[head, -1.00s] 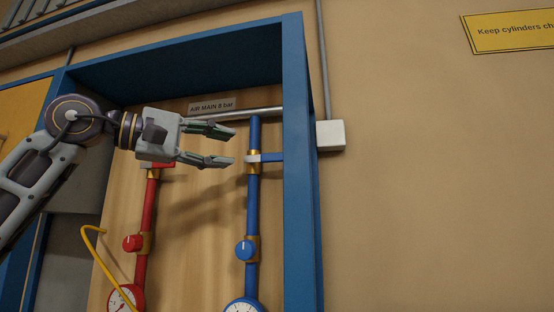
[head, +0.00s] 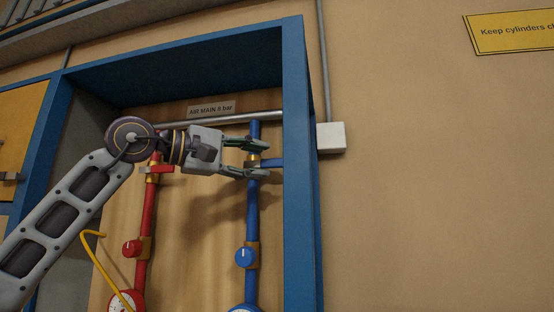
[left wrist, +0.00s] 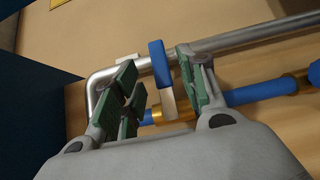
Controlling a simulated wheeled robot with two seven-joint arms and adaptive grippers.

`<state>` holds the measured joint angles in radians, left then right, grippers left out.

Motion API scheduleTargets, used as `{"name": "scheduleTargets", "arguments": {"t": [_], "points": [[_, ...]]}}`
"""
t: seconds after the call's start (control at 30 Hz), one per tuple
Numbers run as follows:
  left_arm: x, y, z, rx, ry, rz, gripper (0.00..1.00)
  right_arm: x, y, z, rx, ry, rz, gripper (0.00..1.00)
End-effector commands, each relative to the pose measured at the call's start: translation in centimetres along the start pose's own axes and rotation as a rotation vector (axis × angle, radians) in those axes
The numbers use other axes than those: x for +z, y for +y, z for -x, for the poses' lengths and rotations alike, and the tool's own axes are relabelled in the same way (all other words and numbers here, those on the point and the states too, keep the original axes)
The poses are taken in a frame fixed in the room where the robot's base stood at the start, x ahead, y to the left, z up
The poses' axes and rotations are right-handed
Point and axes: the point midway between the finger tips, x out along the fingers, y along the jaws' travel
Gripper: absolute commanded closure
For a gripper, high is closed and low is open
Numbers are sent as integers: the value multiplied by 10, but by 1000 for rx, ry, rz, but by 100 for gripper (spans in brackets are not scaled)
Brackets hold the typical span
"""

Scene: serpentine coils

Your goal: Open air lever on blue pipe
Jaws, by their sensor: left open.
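The blue pipe (head: 252,215) runs upright on the wooden panel, with a brass valve fitting near its top. The air lever (head: 271,163) has a blue handle that points right, across the pipe, in the head view. In the left wrist view the blue lever handle (left wrist: 160,64) and its pale metal stem stand between my open fingers. My left gripper (head: 268,159) is open, its fingers above and below the valve and lever. In the left wrist view my left gripper (left wrist: 158,95) shows a gap on both sides of the lever. My right gripper is not in view.
The blue frame post (head: 299,200) stands close right of the lever. A red pipe (head: 145,215) with a red lever (head: 158,169) runs to the left, below my wrist. A metal pipe (head: 225,120) crosses above. A yellow hose (head: 100,260) hangs lower left.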

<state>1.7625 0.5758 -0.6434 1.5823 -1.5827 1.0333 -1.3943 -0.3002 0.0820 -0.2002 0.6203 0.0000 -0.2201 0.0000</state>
Motion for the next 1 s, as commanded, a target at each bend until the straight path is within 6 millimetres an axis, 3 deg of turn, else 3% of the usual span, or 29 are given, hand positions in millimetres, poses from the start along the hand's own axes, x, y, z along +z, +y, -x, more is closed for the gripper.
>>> {"name": "scheduleTargets", "arguments": {"t": [0.3,0.5,0.9,1.0], "points": [[0,1,-41,-2,-1,1,59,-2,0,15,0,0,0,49],[0,1,-56,0,0,0,59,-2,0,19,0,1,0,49],[0,0,-60,0,1,0,59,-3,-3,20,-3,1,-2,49],[0,0,-60,0,1,0,69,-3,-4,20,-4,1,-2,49]]}}
